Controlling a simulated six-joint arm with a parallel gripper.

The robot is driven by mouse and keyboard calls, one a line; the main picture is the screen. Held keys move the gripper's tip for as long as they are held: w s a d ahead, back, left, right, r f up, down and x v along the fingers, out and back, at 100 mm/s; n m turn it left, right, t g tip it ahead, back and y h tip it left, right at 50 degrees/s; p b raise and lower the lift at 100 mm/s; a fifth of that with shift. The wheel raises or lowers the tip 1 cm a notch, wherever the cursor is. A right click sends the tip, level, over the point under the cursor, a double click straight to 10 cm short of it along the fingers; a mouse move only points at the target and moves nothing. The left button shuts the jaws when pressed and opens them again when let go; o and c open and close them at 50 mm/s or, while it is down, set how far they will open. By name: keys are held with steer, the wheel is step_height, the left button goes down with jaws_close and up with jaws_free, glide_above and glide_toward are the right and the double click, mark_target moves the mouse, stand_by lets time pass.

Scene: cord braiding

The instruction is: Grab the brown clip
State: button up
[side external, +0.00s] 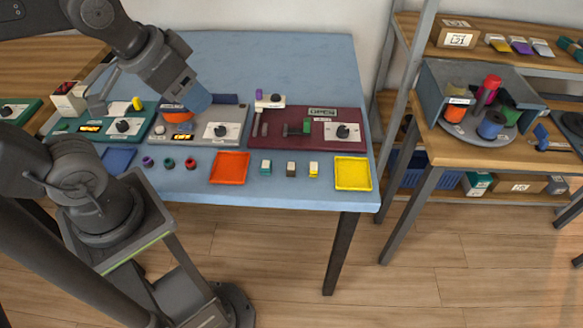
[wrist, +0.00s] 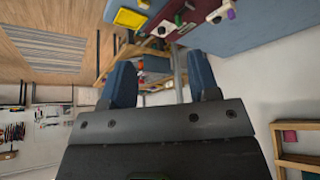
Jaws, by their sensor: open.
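The brown clip (side external: 291,169) is a small block with a pale top. It stands on the blue table (side external: 330,75) near the front edge, between a teal clip (side external: 266,167) and a yellow clip (side external: 314,169). My gripper (side external: 196,100) is in the air over the grey station, up and to the left of the brown clip and well apart from it. In the wrist view my gripper (wrist: 163,80) has its two blue fingers spread with nothing between them. I cannot make out the brown clip in the wrist view.
An orange tray (side external: 230,167) lies left of the clips and a yellow tray (side external: 352,173) right of them. Behind them are a maroon station (side external: 275,138) and a grey station (side external: 235,116). Several small coloured rings (side external: 169,163) lie at left. A shelf (side external: 480,160) stands at right.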

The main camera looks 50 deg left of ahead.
steer(key=n+g, duration=0.6)
steer(key=n, duration=0.3)
glide_above(291, 166)
step_height(291, 166, down, 15)
steer(key=f, duration=0.9)
steer(key=shift+w+d, duration=0.1)
steer(key=shift+d, duration=0.15)
steer(key=shift+a+f, duration=0.15)
steer(key=shift+f, duration=1.25)
steer(key=shift+a+f, duration=0.1)
steer(key=shift+f, duration=1.3)
steer(key=shift+c, duration=0.4)
steer(key=c, duration=0.9)
